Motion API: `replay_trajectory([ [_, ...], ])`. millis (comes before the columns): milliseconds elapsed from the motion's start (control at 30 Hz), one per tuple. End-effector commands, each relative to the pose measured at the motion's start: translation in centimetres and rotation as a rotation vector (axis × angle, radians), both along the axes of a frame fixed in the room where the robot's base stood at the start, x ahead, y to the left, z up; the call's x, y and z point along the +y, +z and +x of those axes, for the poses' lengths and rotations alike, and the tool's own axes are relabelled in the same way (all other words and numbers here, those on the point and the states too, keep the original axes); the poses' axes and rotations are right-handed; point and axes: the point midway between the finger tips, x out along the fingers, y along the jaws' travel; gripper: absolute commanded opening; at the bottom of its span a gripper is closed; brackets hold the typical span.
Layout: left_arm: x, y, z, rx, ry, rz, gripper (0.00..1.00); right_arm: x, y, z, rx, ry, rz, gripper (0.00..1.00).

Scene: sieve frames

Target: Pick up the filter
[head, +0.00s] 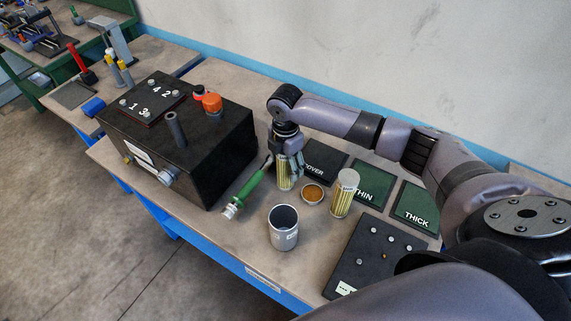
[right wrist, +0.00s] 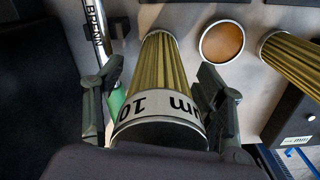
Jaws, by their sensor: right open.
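A pleated yellow filter (head: 284,183) stands on the table next to the black box. My right gripper (head: 287,158) points down over it, with its fingers around the filter's upper part. In the right wrist view the filter (right wrist: 160,72) has a white band reading "10 um" and lies between the two fingers of my open right gripper (right wrist: 161,85). A gap shows at the right finger; contact at the left is unclear. A second pleated filter (head: 343,195) stands to the right and also shows in the right wrist view (right wrist: 292,62). My left gripper is not visible.
A grey cup (head: 283,228), an orange-brown disc (head: 313,194) and a green-handled tool (head: 247,189) are close by. The large black box (head: 190,145) stands left. Pads marked THIN (head: 372,184) and THICK (head: 416,206) lie right. The table front is partly clear.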

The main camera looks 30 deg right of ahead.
Motion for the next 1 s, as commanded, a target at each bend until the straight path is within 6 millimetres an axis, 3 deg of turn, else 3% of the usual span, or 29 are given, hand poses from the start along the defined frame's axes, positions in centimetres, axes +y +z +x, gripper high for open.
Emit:
replay_trajectory([
  [200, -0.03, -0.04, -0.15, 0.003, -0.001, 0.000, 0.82, -0.02, -0.12, 0.02, 0.000, 0.000, 0.000, 0.64],
  [1000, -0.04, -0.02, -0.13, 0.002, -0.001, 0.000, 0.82, -0.03, -0.01, 0.05, -0.001, 0.000, 0.000, 0.13],
])
